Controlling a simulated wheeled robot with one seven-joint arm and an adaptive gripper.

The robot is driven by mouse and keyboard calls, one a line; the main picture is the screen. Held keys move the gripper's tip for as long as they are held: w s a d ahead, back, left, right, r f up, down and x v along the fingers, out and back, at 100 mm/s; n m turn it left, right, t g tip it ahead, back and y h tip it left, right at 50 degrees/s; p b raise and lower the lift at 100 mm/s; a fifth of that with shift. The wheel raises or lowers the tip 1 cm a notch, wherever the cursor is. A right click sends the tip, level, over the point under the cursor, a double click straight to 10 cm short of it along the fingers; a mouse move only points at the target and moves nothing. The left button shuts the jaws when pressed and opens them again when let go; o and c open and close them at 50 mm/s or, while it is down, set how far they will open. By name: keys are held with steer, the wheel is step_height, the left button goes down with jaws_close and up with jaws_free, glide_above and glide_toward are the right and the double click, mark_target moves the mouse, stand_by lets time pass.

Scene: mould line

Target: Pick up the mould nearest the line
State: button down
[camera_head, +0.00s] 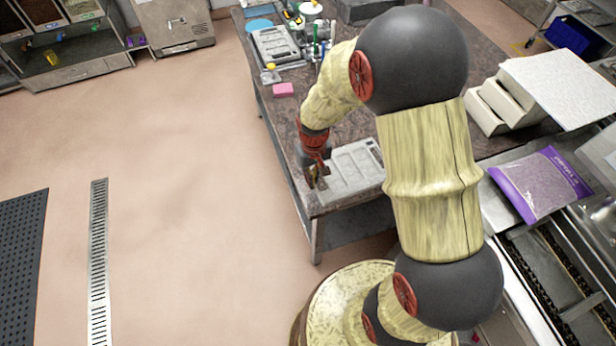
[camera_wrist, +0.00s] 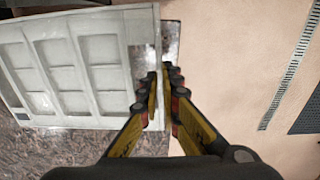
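The near mould (camera_head: 358,168) is a pale grey rectangular tray with several recessed cavities, at the table's near end. In the wrist view the mould (camera_wrist: 85,65) fills the left side. My gripper (camera_head: 318,172) is at its left edge in the head view. In the wrist view my gripper (camera_wrist: 162,78) has one finger on each side of the mould's side wall, with the fingers closed in on it. Whether the mould is clear of the table cannot be told. A second similar mould (camera_head: 275,45) lies farther back on the table.
The dark stone-topped table (camera_head: 345,118) also bears a pink block (camera_head: 283,90), a blue disc (camera_head: 259,25) and several bottles and tools. A purple bag (camera_head: 540,185) and white boxes (camera_head: 500,105) stand at right. The floor (camera_head: 190,170) at left is open.

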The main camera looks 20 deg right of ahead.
steer(key=s+r+p, duration=0.3)
steer(key=s+r, duration=0.5)
steer(key=s, duration=0.1)
steer(key=shift+s+d+r, duration=0.25)
steer(key=shift+d+r, duration=0.05)
steer(key=shift+d, duration=0.1)
steer(key=shift+f, duration=0.1)
